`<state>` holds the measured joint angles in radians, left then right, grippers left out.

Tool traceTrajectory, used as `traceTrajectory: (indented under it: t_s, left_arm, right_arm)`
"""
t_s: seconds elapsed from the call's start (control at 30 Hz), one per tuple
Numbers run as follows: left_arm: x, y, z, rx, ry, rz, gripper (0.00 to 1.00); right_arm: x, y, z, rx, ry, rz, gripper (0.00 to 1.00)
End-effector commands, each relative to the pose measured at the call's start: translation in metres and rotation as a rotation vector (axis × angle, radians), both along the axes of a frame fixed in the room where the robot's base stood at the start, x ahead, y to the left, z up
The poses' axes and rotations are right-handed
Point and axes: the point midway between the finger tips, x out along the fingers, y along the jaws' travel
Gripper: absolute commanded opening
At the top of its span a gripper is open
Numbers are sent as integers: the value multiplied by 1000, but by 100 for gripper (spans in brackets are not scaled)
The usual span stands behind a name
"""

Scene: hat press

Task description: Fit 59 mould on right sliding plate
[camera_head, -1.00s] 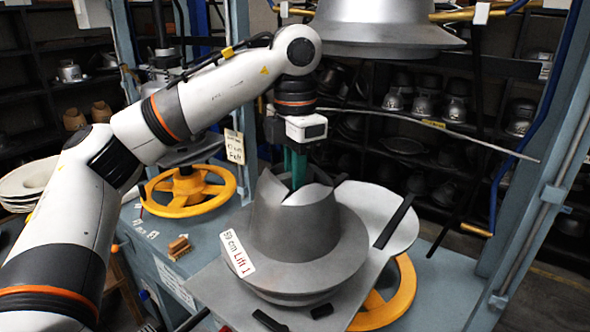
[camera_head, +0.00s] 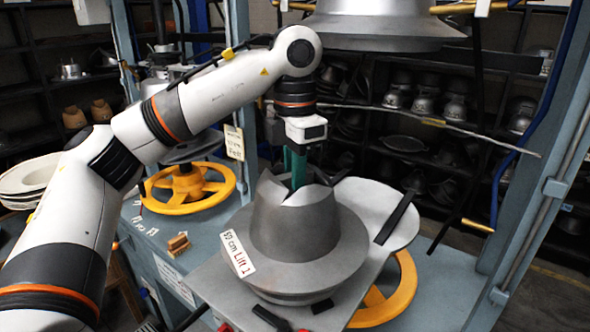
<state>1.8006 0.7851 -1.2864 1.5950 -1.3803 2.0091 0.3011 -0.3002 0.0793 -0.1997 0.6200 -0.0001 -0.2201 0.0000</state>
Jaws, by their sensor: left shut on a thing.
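The 59 mould (camera_head: 305,245) is a grey metal hat form with a wide brim and a notched crown, with a white "59 cm Lift 1" label on its brim. It sits on or just over the grey right sliding plate (camera_head: 215,293); I cannot tell whether it is fully seated. My left gripper (camera_head: 296,178) comes down from above with green fingers, shut on the mould at its crown; the fingertips are partly hidden inside it. My right gripper is not in view.
A large metal upper form (camera_head: 385,25) hangs above and behind the mould. Yellow handwheels (camera_head: 188,190) show at left and under the plate (camera_head: 390,300). Blue-grey press posts stand at right. Black bars (camera_head: 397,218) lie around the mould. Shelves fill the background.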

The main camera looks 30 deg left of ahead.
Motion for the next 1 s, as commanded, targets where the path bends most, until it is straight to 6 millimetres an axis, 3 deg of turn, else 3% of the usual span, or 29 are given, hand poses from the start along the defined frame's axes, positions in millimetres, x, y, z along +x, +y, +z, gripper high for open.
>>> traceTrajectory:
  t_s: [0.17, 0.2, 0.37, 0.73, 1.0]
  left_arm:
    - [0, 0, 3, -2, -5, 0, 0]
    - [0, 0, 3, -2, -5, 0, 18]
    - [0, 0, 2, -2, -3, 0, 42]
    - [0, 0, 5, 1, 2, 1, 42]
    - [0, 0, 53, 1, -7, 3, 42]
  right_arm:
    - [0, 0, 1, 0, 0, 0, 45]
    - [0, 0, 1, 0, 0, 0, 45]
    - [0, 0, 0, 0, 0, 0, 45]
    - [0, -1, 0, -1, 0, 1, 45]
    - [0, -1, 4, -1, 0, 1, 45]
